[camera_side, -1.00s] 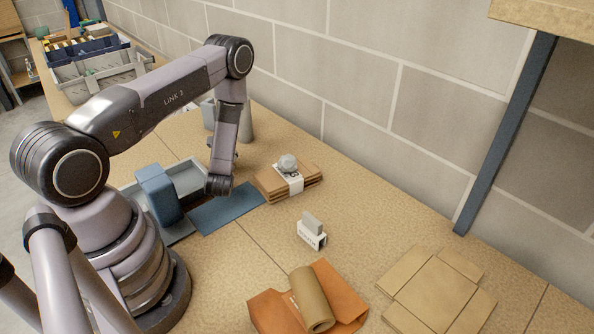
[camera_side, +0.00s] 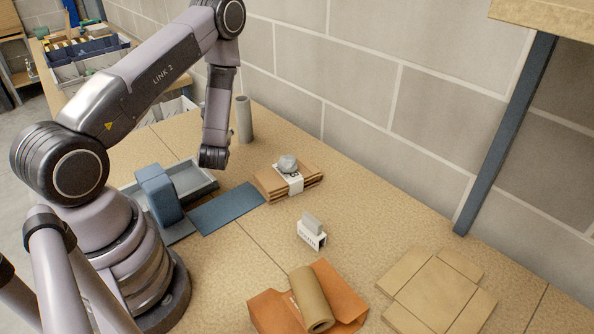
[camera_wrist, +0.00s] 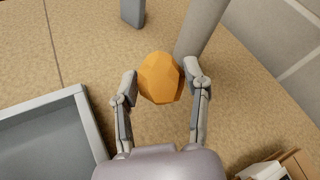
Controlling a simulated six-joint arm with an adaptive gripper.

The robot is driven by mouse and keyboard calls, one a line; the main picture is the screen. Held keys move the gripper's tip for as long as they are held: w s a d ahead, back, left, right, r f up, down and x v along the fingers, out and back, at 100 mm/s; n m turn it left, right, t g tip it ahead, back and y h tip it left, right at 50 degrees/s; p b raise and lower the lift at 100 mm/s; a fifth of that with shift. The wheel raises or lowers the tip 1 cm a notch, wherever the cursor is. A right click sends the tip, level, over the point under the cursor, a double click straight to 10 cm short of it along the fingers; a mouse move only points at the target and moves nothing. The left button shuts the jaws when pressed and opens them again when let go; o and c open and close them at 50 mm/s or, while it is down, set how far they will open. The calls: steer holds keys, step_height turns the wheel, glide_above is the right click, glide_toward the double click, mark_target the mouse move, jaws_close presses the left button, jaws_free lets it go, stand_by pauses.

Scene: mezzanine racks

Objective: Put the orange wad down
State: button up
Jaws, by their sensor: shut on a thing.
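In the wrist view the orange wad (camera_wrist: 161,86), a faceted lump, sits between the two fingertips of my gripper (camera_wrist: 160,75). The fingers are shut on its sides. Tan tabletop shows around and beyond the wad, but I cannot tell how high it is held. In the side view my own arm hides the fingers and the wad.
A grey tray (camera_wrist: 82,101) lies left of my gripper in the wrist view. A grey cylinder (camera_wrist: 203,25) stands close beyond the right finger. A blue mat (camera_side: 228,207) lies flat in front.

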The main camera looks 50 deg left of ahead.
step_height(320, 180, up, 11)
steer(key=shift+f, duration=0.15)
steer(key=w+d+m+t+h, duration=0.3)
steer(key=w+d+m+h, duration=0.25)
steer(key=d, duration=0.45)
steer(key=w+d+m+t+h, duration=0.3)
steer(key=w+d+m+h, duration=0.3)
steer(key=d, duration=0.4)
steer(key=s+d+m+g+h, duration=0.5)
steer(key=s+d+m+h, duration=0.15)
steer(key=d, duration=0.25)
steer(key=s+d+m+g+h, duration=0.5)
steer(key=d+m+h, duration=0.25)
steer(key=d, duration=0.25)
steer(key=m, duration=0.1)
glide_above(375, 236)
step_height(375, 236, down, 15)
steer(key=shift+s+a+f, duration=0.1)
steer(key=shift+f, duration=1.6)
